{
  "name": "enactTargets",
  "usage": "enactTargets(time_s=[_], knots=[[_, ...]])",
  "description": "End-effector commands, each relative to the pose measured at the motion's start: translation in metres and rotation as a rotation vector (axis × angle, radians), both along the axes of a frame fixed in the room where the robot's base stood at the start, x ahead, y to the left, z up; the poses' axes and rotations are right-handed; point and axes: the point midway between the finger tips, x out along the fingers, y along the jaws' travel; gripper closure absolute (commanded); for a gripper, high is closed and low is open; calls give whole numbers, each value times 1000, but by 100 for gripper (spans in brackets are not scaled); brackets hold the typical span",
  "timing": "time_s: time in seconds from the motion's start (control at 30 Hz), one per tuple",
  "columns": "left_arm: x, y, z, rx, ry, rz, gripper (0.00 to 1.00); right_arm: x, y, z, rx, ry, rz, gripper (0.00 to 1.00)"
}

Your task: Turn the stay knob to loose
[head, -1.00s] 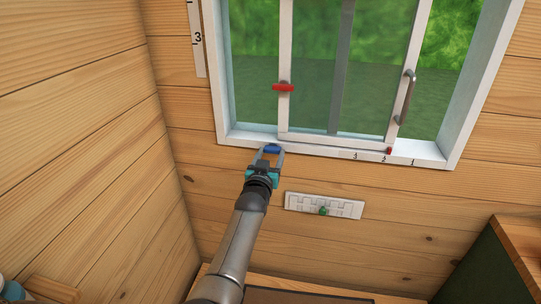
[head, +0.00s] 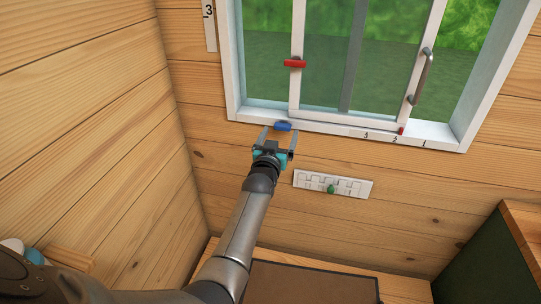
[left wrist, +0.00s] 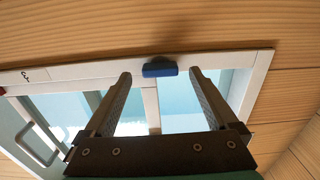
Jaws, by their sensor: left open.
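A small blue knob (head: 283,126) sits at the lower left of the white window frame. It looks like a short bar in the left wrist view (left wrist: 160,69); I cannot read any mark for its setting. My left gripper (head: 279,135) is open just in front of it. In the left wrist view, the two fingers (left wrist: 160,80) stand apart, one to each side of the knob, with their tips close to it. I cannot tell whether they touch it. My right gripper is not in view.
A white slotted plate (head: 356,187) with a green knob (head: 331,189) is on the wall below. A dark green cabinet (head: 480,265) stands at the right.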

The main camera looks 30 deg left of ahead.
Motion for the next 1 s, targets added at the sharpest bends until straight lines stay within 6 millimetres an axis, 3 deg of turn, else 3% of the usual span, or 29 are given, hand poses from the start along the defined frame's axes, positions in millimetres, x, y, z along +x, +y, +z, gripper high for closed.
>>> enactTargets(time_s=[0.7,1.0], knots=[[-112,-29,1,-1,1,1,7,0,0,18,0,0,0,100],[-131,-34,0,-1,1,0,7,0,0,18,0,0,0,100]])
